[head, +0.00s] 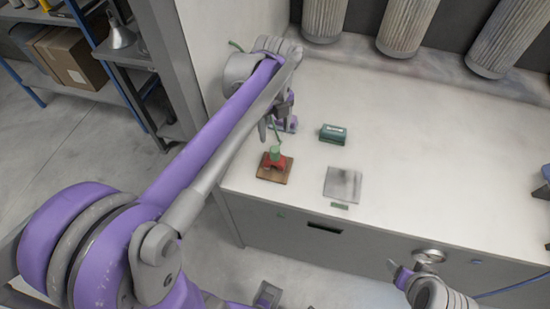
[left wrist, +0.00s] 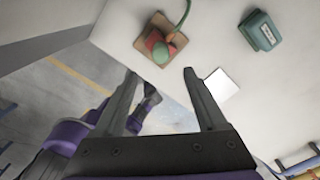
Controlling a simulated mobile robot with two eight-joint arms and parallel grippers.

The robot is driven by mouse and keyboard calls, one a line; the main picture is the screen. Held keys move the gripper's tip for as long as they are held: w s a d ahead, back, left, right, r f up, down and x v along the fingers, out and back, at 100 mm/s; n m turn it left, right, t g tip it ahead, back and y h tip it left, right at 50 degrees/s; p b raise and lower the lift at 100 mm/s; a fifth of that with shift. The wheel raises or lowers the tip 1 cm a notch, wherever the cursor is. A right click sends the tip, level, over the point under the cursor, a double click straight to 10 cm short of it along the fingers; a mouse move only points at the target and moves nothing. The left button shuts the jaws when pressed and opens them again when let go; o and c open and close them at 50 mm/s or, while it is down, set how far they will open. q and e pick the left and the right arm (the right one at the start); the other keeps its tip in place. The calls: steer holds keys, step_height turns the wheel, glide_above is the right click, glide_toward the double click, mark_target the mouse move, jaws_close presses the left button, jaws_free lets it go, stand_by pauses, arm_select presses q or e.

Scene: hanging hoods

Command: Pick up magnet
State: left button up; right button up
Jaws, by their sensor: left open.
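I cannot tell for certain which object is the magnet. A red piece with a rounded green top (head: 275,155) stands on a square brown board (head: 270,177) near the counter's left front edge. A thin green cord or stalk rises from it. In the left wrist view the red and green piece (left wrist: 165,46) lies just beyond the fingertips. My left gripper (head: 278,126) is open and empty, above and behind the board. Its fingers (left wrist: 159,74) are apart with nothing between them. My right gripper (head: 408,277) seems to show at the lower right, with its jaws unclear.
A dark green box (head: 333,134) sits right of the board; it also shows in the left wrist view (left wrist: 261,31). A grey square plate (head: 343,184) lies nearer the front edge, with a small green piece (head: 339,206) beside it. The counter's right side is mostly clear.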

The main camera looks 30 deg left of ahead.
mark_target(275, 149)
arm_select(q)
step_height(275, 149, down, 10)
steer(key=shift+w+r, duration=0.15)
stand_by(0.3)
jaws_close()
stand_by(1.4)
